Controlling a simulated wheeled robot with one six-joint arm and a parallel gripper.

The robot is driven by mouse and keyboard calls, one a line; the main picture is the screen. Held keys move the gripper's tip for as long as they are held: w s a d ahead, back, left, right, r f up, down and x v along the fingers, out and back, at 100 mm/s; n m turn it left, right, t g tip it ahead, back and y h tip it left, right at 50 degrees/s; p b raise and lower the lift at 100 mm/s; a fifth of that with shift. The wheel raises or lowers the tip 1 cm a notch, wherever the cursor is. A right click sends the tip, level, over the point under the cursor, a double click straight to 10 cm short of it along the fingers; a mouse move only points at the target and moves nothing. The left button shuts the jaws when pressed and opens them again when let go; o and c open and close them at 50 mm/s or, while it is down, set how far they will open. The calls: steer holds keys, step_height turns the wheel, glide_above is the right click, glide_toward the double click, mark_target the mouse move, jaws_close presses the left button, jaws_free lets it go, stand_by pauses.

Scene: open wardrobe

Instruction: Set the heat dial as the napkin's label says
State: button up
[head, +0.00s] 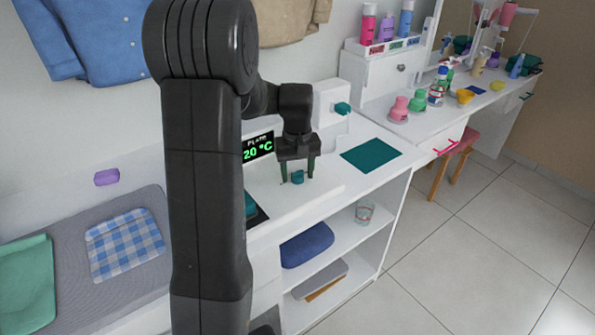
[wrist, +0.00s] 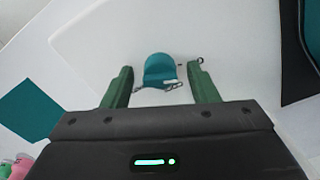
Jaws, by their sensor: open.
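A small teal dial (head: 298,176) stands on the white counter; it also shows in the wrist view (wrist: 160,66) with a pale mark at its lower edge. My gripper (head: 297,180) is open above it, with one green finger on each side, apart from the dial. It also shows in the wrist view (wrist: 162,75). A display (head: 258,147) behind reads "PLATE 20 °C". A blue and white checked cloth (head: 125,245), perhaps the napkin, lies on the grey surface at left; I cannot read any label on it.
A white box with a teal knob (head: 342,108) stands behind the gripper. A flat teal mat (head: 371,155) lies to the right. My arm hides part of a dark plate (head: 257,217). Shelves below hold a blue folded cloth (head: 307,245) and a glass (head: 364,212).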

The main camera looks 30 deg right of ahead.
steer(key=shift+c, duration=0.2)
steer(key=c, duration=0.9)
steer(key=shift+c, duration=0.2)
steer(key=shift+m, duration=0.3)
steer(key=m+p, duration=0.1)
steer(key=m, duration=0.1)
steer(key=shift+r+m, duration=0.1)
steer(key=shift+m, duration=0.2)
steer(key=m+p, duration=0.1)
steer(key=m, duration=0.2)
steer(key=shift+m, duration=0.3)
steer(key=m+p, duration=0.1)
steer(key=m, duration=0.5)
steer(key=shift+m, duration=0.4)
